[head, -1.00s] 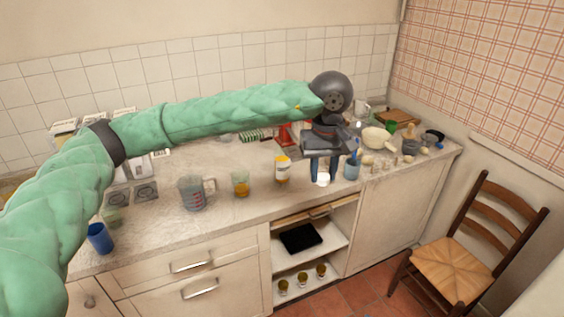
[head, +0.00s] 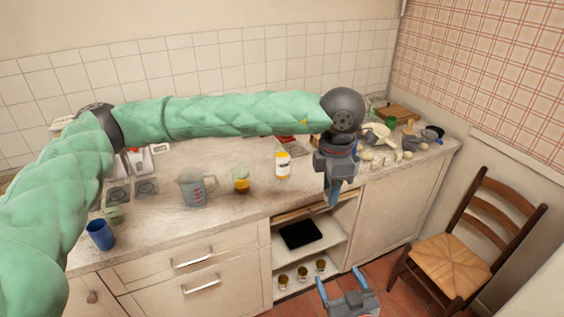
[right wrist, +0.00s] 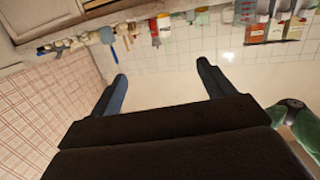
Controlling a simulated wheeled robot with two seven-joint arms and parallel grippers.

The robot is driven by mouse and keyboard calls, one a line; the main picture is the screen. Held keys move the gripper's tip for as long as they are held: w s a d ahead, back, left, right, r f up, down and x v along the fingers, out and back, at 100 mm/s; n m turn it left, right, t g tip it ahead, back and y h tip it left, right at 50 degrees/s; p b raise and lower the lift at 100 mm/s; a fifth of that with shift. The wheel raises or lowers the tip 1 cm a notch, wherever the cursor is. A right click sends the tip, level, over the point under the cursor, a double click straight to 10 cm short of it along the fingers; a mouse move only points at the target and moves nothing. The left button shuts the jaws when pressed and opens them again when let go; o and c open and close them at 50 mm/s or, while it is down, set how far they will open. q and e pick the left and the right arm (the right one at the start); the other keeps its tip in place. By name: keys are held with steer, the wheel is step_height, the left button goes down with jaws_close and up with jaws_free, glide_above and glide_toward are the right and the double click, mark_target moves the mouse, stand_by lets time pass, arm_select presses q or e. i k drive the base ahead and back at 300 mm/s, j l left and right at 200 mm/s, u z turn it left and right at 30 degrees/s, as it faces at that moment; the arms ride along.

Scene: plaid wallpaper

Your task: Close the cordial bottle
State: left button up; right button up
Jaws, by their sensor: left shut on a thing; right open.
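The cordial bottle (head: 282,166), orange with a white label, stands upright on the counter, left of my left gripper. I see no cap on its top. My left gripper (head: 333,203) points down at the counter's front edge, apart from the bottle. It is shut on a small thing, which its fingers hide. This looks to be the white cap seen between them earlier. My right gripper (head: 341,281) is open and empty, low in front of the cabinet. Its two spread fingers also show in the right wrist view (right wrist: 161,75).
A glass of orange liquid (head: 241,180) and a measuring jug (head: 194,188) stand left of the bottle. A blue cup (head: 100,235) is at far left. Bowls and small items crowd the right end. A chair (head: 470,250) stands on the right.

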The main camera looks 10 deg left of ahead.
mark_target(281, 149)
steer(key=i+j, duration=0.5)
steer(key=i, duration=0.15)
steer(key=i+j, duration=0.45)
steer(key=i, duration=0.25)
